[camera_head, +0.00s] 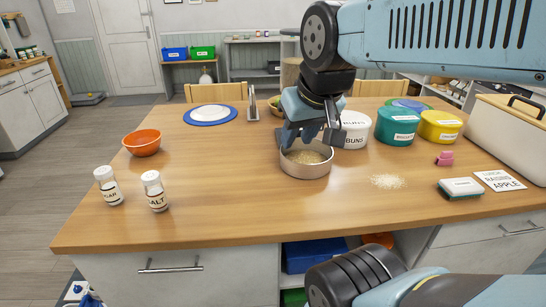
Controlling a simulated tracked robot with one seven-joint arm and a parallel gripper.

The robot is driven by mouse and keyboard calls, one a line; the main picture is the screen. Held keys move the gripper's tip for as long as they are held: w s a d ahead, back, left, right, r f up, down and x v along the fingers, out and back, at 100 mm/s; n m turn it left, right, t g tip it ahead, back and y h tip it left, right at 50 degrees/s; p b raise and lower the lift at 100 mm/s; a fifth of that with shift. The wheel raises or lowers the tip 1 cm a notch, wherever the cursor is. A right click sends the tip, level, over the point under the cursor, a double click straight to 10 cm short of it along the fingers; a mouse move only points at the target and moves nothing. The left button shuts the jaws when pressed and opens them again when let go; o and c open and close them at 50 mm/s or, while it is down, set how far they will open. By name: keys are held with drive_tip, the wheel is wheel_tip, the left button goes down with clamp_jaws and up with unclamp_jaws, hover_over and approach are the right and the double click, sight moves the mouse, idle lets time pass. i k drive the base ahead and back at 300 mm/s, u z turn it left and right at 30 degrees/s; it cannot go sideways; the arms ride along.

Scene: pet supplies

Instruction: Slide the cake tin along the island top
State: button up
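The cake tin (306,170) is a round, low metal tin standing upright on the wooden island top (225,190), right of the middle. Something pale and grainy lies inside it. My gripper (309,140) points down over the tin from above and behind. Its two fingers are spread apart, near the left and right sides of the tin's rim. Whether the fingertips touch the tin cannot be told from this view. My gripper hides the back of the rim.
Pale crumbs (388,181) lie right of the tin. A white BUNS tub (355,131) stands close behind it, beside a green tub (396,127). A salt shaker (155,191) and an orange bowl (142,143) stand left. The top is clear left and in front of the tin.

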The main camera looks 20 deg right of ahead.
sight(313, 160)
drive_tip(key=z, duration=0.05)
drive_tip(key=k, duration=1.7)
drive_tip(key=z, duration=0.55)
drive_tip(key=i, duration=1.7)
drive_tip(key=u, duration=0.05)
